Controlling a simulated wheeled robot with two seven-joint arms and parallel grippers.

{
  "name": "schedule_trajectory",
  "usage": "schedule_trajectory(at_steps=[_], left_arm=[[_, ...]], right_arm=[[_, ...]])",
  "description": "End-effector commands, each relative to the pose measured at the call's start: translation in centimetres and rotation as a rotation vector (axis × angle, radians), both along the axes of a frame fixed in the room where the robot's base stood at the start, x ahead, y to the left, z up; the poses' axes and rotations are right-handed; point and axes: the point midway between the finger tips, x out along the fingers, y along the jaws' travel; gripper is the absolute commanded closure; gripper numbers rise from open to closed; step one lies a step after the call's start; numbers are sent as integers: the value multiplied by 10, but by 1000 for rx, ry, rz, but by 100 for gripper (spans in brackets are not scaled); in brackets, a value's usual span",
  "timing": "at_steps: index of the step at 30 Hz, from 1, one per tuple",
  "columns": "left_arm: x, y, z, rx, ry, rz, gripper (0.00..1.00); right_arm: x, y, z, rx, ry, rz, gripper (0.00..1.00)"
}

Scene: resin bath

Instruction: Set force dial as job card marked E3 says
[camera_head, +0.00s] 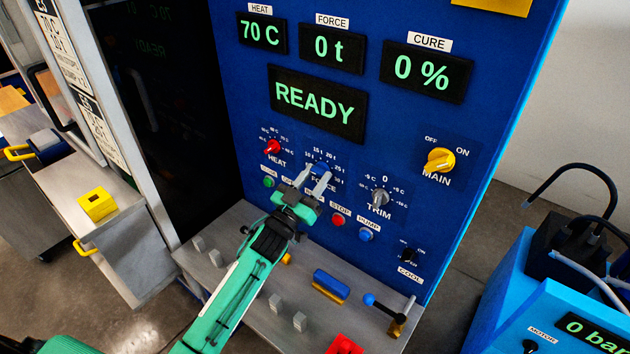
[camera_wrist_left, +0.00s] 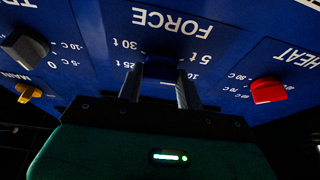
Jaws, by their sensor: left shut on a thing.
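The blue force dial (camera_head: 320,168) is on the blue panel, under the heat and force readouts. My left gripper (camera_head: 311,181) has its fingers on either side of the dial and is shut on it. In the left wrist view the dial (camera_wrist_left: 160,69) is dark between the two fingertips, with marks such as 5 t, 25 t and 30 t around it. Its pointer cannot be made out. The force readout (camera_head: 332,48) shows 0 t. Job cards (camera_head: 64,40) hang at the left edge, tilted and partly cut off; I cannot read an E3 mark clearly. My right gripper is out of view.
The red heat dial (camera_head: 272,147) and grey trim dial (camera_head: 380,197) flank the force dial closely. The stop button (camera_head: 338,219) and pump button (camera_head: 366,235) sit below. A READY screen (camera_head: 317,103) is above. The grey ledge (camera_head: 230,240) holds small blocks.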

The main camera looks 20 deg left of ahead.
Motion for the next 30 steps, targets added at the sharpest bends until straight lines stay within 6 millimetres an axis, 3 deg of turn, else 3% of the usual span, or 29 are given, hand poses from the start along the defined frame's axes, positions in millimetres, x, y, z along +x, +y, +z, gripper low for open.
schedule_trajectory(at_steps=[15, 30], left_arm=[[1, 2, -1, 329, -116, 0, 86], [1, 3, -1, 396, -141, 0, 86]], right_arm=[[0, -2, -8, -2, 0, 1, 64], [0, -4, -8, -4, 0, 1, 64]])
